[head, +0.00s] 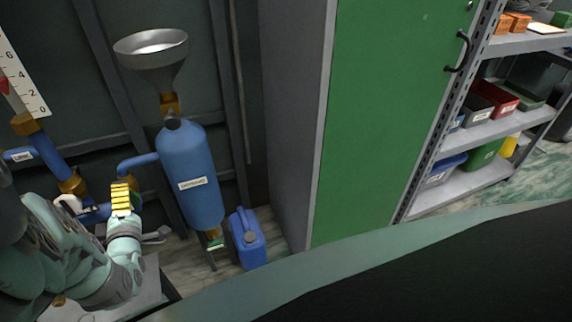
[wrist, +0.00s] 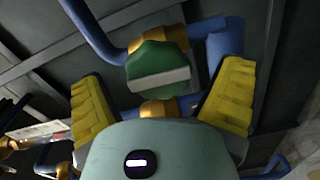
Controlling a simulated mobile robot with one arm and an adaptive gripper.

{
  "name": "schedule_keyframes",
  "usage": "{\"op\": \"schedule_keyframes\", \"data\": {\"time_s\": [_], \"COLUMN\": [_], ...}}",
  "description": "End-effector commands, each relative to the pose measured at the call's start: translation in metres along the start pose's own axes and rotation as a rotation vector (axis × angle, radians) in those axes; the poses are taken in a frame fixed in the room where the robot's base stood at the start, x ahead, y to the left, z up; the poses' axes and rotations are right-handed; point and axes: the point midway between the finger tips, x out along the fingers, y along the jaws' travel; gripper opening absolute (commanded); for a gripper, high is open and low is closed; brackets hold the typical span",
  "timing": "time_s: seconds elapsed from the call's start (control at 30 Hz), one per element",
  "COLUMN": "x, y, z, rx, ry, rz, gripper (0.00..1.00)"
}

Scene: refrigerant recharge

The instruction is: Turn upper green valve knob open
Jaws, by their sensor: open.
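In the head view my gripper (head: 121,199) is beside the blue pipework left of the blue tank (head: 190,165); the knob there is hidden or cannot be made out. A small green part (head: 215,243) shows beneath the tank.
A metal funnel (head: 152,50) stands on top of the tank. A blue jug (head: 247,238) is on the floor to its right. A green cabinet door (head: 385,110) and a grey shelf (head: 480,135) with bins are farther right. A gauge (head: 20,80) is at the left.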

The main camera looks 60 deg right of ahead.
Motion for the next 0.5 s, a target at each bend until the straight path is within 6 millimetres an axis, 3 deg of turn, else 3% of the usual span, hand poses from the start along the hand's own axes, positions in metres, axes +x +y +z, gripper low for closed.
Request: {"op": "schedule_keyframes", "data": {"time_s": [0.5], "x": [0.0003], "y": [0.0043], "z": [0.0046], "rx": [0.35], "ry": [-0.009], "rz": [0.004], "gripper": [0.92]}}
